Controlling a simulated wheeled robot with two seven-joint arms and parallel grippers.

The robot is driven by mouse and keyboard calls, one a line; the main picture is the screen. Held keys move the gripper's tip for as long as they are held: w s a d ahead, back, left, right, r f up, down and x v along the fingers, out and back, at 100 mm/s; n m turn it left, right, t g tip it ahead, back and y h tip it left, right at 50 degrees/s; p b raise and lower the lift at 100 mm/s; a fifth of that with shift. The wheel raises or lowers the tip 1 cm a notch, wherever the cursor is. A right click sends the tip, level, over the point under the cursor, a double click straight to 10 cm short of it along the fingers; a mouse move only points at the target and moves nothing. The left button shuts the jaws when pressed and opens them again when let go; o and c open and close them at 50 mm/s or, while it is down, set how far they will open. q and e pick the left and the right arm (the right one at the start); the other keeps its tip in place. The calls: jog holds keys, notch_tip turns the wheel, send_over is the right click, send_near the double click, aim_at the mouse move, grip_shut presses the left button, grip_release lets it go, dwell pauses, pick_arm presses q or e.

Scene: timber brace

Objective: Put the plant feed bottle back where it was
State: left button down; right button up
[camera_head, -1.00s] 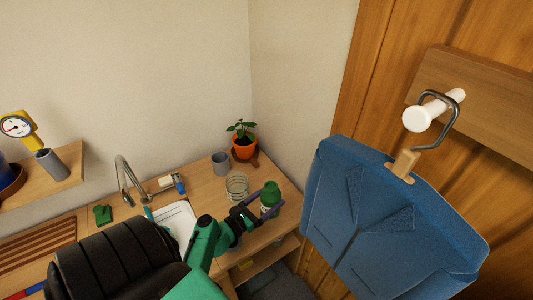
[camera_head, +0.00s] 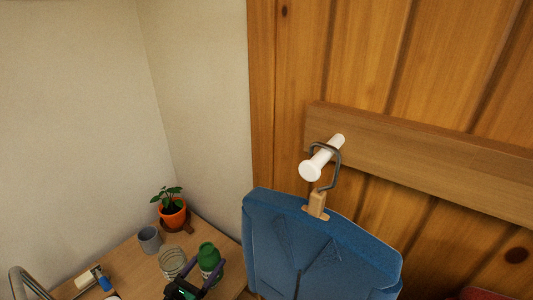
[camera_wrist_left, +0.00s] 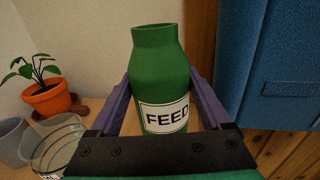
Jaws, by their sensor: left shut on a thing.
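The plant feed bottle (camera_head: 209,258) is green with a white label. It stands upright at the right end of the wooden counter in the head view. In the left wrist view the bottle (camera_wrist_left: 160,80) shows its "FEED" label between the two purple fingers. My left gripper (camera_head: 202,279) is shut on the bottle; in the wrist view the gripper (camera_wrist_left: 160,100) has a finger on each side of it. The bottle's base is hidden, so I cannot tell whether it touches the counter. My right gripper is not in view.
A clear glass jar (camera_head: 172,262) stands just left of the bottle. A grey cup (camera_head: 149,239) and an orange potted plant (camera_head: 173,212) are behind. A blue garment (camera_head: 315,255) hangs from a white peg (camera_head: 321,158) close on the right. The counter's (camera_head: 128,262) front left is partly clear.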

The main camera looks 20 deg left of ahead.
pick_arm(q)
jog(key=s+d+r+b, duration=0.1)
jog(key=s+d+b, duration=0.1)
jog(key=d, duration=0.3)
jog(key=s+d+r+y+b, duration=0.1)
jog(key=s+d+b, duration=0.1)
jog(key=d, duration=0.3)
jog(key=s+d+r+n+b, duration=0.1)
jog(key=s+d+b, duration=0.1)
jog(key=d+b, duration=0.2)
jog(key=shift+d+y, duration=0.4)
jog(key=shift+d, duration=0.05)
jog(key=shift+a, duration=0.1)
